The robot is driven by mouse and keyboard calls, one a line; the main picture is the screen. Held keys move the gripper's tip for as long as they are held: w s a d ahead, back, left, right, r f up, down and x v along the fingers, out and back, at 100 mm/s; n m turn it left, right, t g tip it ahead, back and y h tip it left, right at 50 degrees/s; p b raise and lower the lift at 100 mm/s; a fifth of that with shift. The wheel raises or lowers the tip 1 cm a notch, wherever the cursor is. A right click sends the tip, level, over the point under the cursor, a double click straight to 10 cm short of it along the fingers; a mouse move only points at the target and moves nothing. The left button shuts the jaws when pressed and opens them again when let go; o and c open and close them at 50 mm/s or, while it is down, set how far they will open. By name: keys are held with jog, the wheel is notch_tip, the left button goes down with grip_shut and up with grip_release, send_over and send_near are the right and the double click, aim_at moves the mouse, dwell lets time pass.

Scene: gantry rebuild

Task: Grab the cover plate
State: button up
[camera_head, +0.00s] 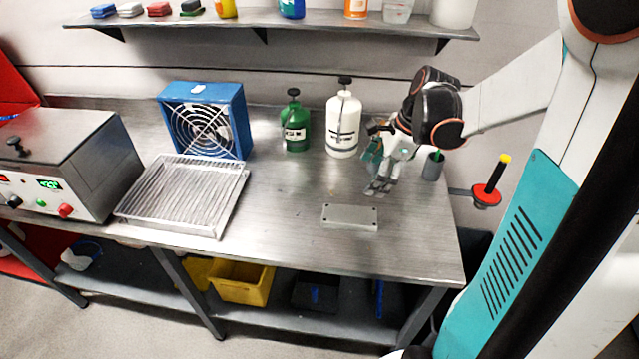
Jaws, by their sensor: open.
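The cover plate (350,216) is a flat grey rectangle with small holes near its corners. It lies on the metal workbench (290,245) near the front edge, right of the middle. My gripper (378,188) is above the bench, behind and a little to the right of the plate, with its fingers pointing down. It is open and apart from the plate. Whether anything is between the fingers is too small to see.
A white bottle (343,125) and a green bottle (295,127) stand behind the plate. A wire rack tray (228,205), a blue fan (205,95) and a grey control box (60,150) are to the left. A dark cup (433,168) stands right of my gripper. Bench around the plate is clear.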

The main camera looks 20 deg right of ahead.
jog(key=s+f+m, duration=0.1)
jog(key=s+f, duration=0.1)
jog(key=b, duration=0.3)
send_over(350, 215)
jog(key=s+d, duration=0.2)
jog(key=shift+y, duration=0.3)
jog(key=f, duration=0.7)
jog(key=shift+w+d+f, duration=0.1)
jog(key=shift+w+f, duration=0.05)
jog(key=shift+w, duration=0.1)
jog(key=b+x, duration=0.2)
jog(key=x, duration=0.3)
jog(key=shift+c, duration=0.3)
jog(key=c, duration=1.7)
